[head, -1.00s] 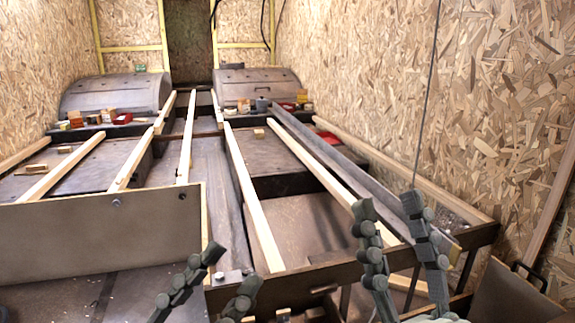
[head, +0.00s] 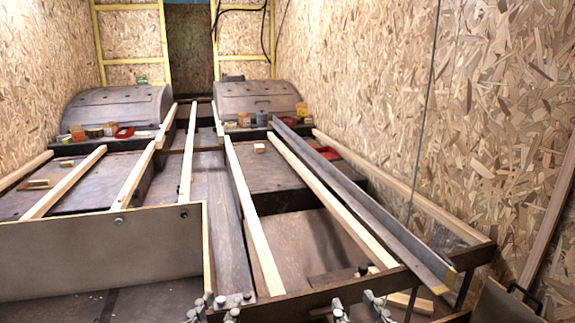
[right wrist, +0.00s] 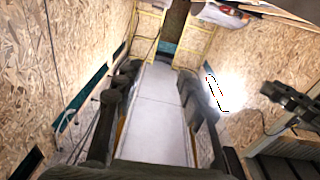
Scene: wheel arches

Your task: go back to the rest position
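My left gripper (head: 214,308) shows at the bottom edge of the head view, with only its fingertips in the picture and a gap between them. My right gripper (head: 357,308) is also at the bottom edge, its fingertips apart. In the right wrist view the two fingers of my right gripper (right wrist: 160,90) stand wide apart with nothing between them. Both grippers are in front of the wooden frame, and neither holds anything that I can see. The lower parts of both grippers are cut off in the head view.
Long pale wooden beams (head: 252,210) run back towards two grey wheel arches (head: 257,92). A beige panel (head: 100,255) stands at the front left. Small boxes and red trays (head: 125,132) sit before the arches. A chipboard wall (head: 450,100) bounds the right side.

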